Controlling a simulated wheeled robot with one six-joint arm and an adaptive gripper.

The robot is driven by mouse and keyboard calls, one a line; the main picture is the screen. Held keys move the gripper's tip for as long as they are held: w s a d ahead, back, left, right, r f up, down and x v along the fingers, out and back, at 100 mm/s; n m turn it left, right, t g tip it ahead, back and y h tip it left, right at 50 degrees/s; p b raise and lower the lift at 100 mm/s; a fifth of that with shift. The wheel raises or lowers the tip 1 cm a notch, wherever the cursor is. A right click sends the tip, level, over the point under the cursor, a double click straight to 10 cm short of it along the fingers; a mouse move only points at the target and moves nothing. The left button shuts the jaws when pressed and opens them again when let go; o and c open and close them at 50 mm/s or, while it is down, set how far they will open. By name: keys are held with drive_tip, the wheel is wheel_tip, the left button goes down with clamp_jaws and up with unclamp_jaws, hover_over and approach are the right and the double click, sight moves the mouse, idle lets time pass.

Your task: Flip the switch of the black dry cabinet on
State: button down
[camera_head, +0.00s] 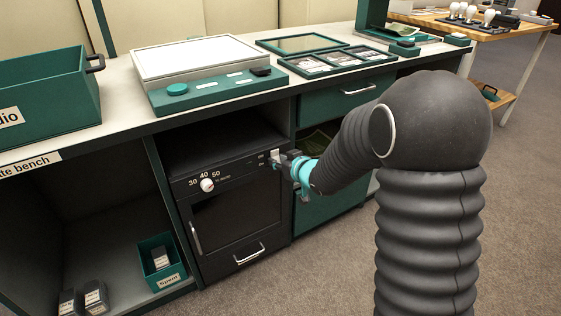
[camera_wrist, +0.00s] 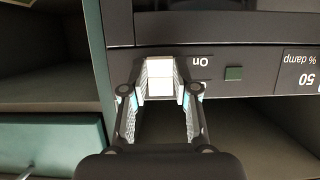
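The black dry cabinet (camera_head: 232,219) stands under the bench, with a dial, a dark window and a front panel. Its white switch (camera_head: 275,155) is at the panel's upper right. In the wrist view, which is upside down, the switch (camera_wrist: 160,72) shows between my fingertips, beside an "On" label (camera_wrist: 203,62). My gripper (camera_head: 286,158) is at the panel, right in front of the switch. In the wrist view my gripper (camera_wrist: 164,94) has its fingers apart, one on each side of the switch. I cannot tell whether they touch it. Which way the switch is set is unclear.
A white dial (camera_head: 207,185) marked 30, 40, 50 is left on the panel. A small dark green square (camera_wrist: 234,73) sits beside the "On" label. The bench top (camera_head: 120,100) overhangs the cabinet. Green drawers (camera_head: 345,100) stand to the right, and open floor lies in front.

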drive_tip(key=shift+w+f+t+y+b, duration=0.15)
drive_tip(key=shift+t+y+b, duration=0.4)
drive_tip(key=shift+b, duration=0.8)
drive_tip(key=shift+s+f+t+y+b, duration=0.1)
drive_tip(key=shift+f+t+y+b, duration=0.2)
drive_tip(key=shift+t+b, duration=0.7)
drive_tip(key=shift+w+f+t+y+b, duration=0.15)
drive_tip(key=shift+t+y+b, duration=0.25)
drive_tip(key=shift+b, duration=1.25)
drive_tip(key=shift+s, duration=0.1)
drive_tip(key=c, duration=0.9)
unclamp_jaws()
drive_tip(key=v, duration=1.2)
